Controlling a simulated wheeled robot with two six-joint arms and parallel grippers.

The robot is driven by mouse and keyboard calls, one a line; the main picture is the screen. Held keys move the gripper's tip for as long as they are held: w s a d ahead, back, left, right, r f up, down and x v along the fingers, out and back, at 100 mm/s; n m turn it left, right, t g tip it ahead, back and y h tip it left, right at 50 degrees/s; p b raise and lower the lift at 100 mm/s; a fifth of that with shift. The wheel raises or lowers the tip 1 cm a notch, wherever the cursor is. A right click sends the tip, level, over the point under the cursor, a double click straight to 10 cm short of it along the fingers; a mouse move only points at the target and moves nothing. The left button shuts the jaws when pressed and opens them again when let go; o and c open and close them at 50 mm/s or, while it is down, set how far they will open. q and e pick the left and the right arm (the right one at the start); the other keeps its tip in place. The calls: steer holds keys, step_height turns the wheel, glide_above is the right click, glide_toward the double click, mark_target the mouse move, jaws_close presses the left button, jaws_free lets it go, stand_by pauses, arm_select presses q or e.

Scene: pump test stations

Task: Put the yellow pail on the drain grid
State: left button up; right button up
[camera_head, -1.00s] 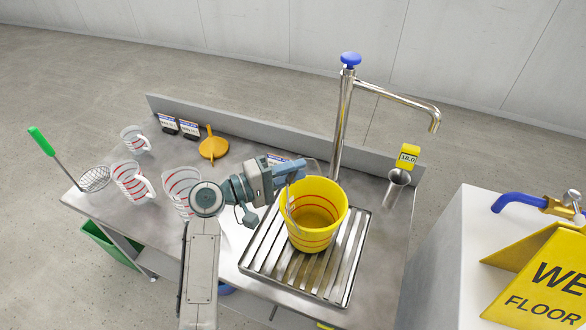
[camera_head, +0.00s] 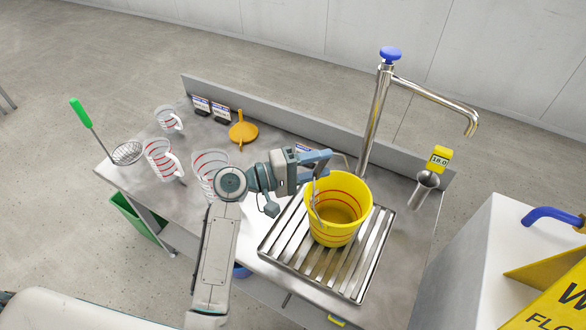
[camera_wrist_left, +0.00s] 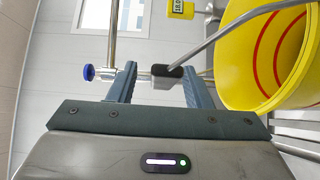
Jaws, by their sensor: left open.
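The yellow pail (camera_head: 338,207) with red lines inside stands upright on the slatted metal drain grid (camera_head: 285,250), toward its back. My left gripper (camera_head: 324,165) is at the pail's upper left rim. In the left wrist view, the open fingers (camera_wrist_left: 160,74) stand on either side of the dark grip on the pail's wire handle (camera_wrist_left: 225,32), with gaps beside it. The pail (camera_wrist_left: 270,55) fills the upper right there. My right gripper is not in view.
A tap (camera_head: 375,115) rises behind the grid. A metal cup (camera_head: 424,188) with a yellow 18.0 display (camera_head: 439,158) is at the right. Measuring jugs (camera_head: 162,160), an orange funnel (camera_head: 243,131) and a strainer (camera_head: 127,153) are at the left. A white block (camera_head: 480,260) stands at the right.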

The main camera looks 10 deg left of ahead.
arm_select(q)
steer(key=b+v, duration=0.3)
steer(key=v, duration=0.8)
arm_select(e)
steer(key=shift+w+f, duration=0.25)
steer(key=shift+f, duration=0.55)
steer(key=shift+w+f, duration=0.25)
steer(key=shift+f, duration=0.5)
